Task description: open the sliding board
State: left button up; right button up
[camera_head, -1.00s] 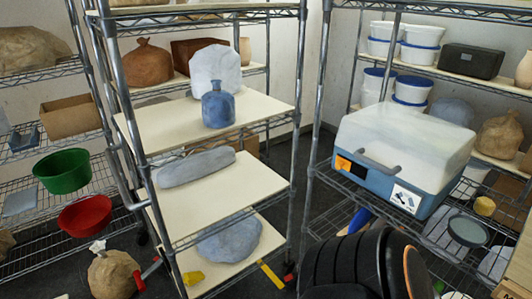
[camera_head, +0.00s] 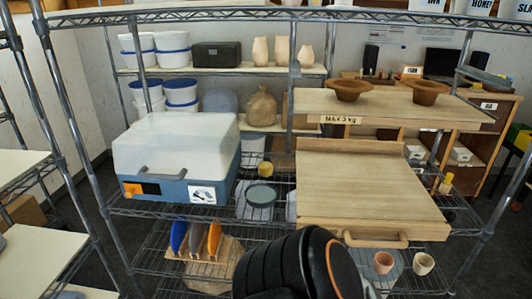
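The sliding board is most likely the wide light-wood board (camera_head: 365,190) on the wire rack, right of centre. It has a raised wooden strip along its back edge and a rounded wooden handle (camera_head: 376,240) on its front edge. The handle's left end is close to my black arm link in the picture. How far the board is pulled out I cannot tell. Neither gripper shows. Only a black ribbed arm part of mine stands at the bottom middle, hiding some of the lower shelf.
Above the board is a wooden shelf (camera_head: 400,103) marked "MAX 3 kg" with two brown bowls (camera_head: 348,89). A white-lidded blue box (camera_head: 178,150) stands left. Small pots (camera_head: 424,263) sit below the handle. A rack post (camera_head: 490,215) rises at right.

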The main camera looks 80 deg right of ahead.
aim_at(350, 188)
jog(key=z, duration=3.1)
